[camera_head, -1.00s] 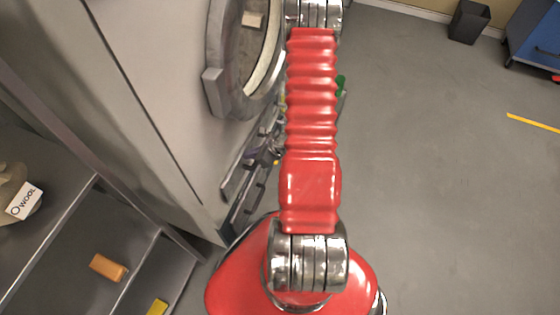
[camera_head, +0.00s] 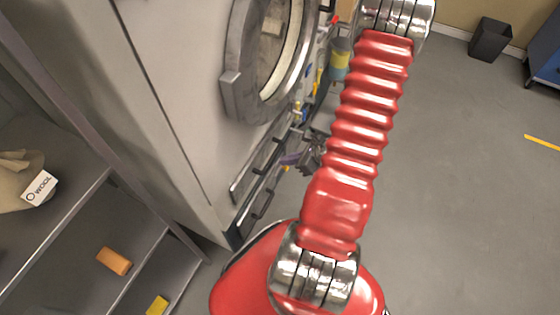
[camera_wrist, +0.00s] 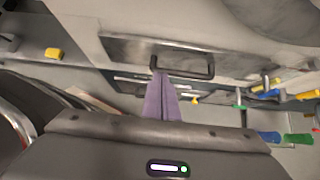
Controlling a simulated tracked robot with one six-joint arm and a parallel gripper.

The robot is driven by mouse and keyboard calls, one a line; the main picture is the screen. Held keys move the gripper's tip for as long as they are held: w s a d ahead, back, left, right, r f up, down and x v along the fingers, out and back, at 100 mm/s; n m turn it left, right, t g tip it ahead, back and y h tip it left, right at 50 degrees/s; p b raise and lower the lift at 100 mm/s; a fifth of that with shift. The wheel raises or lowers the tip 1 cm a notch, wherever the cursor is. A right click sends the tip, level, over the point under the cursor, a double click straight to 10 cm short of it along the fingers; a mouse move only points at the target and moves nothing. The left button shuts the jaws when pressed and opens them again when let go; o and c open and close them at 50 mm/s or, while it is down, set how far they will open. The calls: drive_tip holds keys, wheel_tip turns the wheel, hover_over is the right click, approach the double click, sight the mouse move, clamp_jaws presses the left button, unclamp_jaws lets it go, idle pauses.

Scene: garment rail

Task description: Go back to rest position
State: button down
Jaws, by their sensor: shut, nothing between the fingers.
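My gripper (camera_wrist: 161,82) shows in the wrist view as two purple fingers lying together, shut and empty. Their tips are close to a dark bar handle (camera_wrist: 183,68) on a grey front; I cannot tell whether they touch it. In the head view the gripper (camera_head: 288,159) is small and partly hidden behind my red ribbed arm, beside the lower front of the grey machine (camera_head: 165,100). My arm reaches up and to the right across the picture.
The machine has a round door (camera_head: 240,95). Coloured tools hang beyond the machine. A dark bin (camera_head: 490,40) stands far right; the floor (camera_head: 460,190) between is clear.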

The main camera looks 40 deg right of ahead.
drive_tip(key=shift+s+d+r, duration=0.1)
drive_tip(key=shift+s+r, duration=0.2)
drive_tip(key=shift+r, duration=0.05)
idle(0.5)
drive_tip(key=s+a+r+n+g+h, duration=0.1)
drive_tip(key=a+r+n, duration=0.8)
drive_tip(key=r, duration=0.3)
drive_tip(key=s+a+r+n+g+h, duration=0.1)
drive_tip(key=a+r+n, duration=0.8)
drive_tip(key=r+n, duration=0.3)
drive_tip(key=s+a+r+n+g+h, duration=0.1)
drive_tip(key=a+r+n, duration=0.7)
drive_tip(key=r+n, duration=0.3)
wheel_tip(320, 180, up, 3)
drive_tip(key=shift+s+a+f, duration=0.2)
drive_tip(key=shift+s+a, duration=0.05)
drive_tip(key=shift+a, duration=0.15)
drive_tip(key=shift+s, duration=0.1)
